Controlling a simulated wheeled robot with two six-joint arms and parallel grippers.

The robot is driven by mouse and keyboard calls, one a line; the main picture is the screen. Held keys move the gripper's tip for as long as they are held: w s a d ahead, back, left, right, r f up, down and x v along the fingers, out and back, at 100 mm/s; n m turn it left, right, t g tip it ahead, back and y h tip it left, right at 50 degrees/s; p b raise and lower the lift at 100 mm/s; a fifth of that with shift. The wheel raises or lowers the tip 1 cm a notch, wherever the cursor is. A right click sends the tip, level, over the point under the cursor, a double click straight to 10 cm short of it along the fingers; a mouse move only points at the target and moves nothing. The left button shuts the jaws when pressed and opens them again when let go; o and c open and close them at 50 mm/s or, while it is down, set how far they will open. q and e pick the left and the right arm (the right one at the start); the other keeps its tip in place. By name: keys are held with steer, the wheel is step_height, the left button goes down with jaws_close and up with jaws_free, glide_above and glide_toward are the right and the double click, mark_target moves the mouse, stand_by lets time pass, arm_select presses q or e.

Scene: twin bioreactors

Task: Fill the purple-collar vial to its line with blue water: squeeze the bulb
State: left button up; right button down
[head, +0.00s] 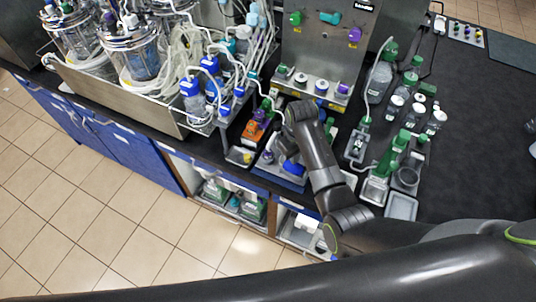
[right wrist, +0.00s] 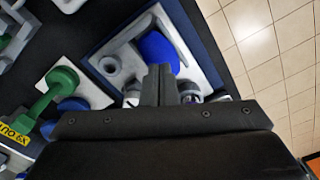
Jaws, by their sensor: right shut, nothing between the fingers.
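A rounded blue bulb (right wrist: 158,52) lies in a light tray (right wrist: 205,62) in the right wrist view; it also shows in the head view (head: 293,168). My right gripper (right wrist: 160,75) is shut and empty, with its fingertips over the near edge of the bulb; I cannot tell whether they touch it. Clear glassy parts show on both sides of the fingers, partly hidden by them. In the head view a small purple part (head: 268,156) shows beside my right gripper; I cannot tell whether it is the vial's collar. The water level is not visible. My left gripper is not in view.
An orange box (head: 254,132) stands left of the tray. A steel panel (head: 325,55) rises behind. Bioreactor vessels (head: 140,60) with tubing fill the upper left. The bench's front edge is close.

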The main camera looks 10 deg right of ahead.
steer(key=shift+f, duration=0.1)
steer(key=shift+f+b, duration=0.35)
steer(key=shift+f, duration=1.1)
steer(key=shift+r+p, duration=0.95)
steer(key=shift+r, duration=0.6)
steer(key=shift+f, duration=0.1)
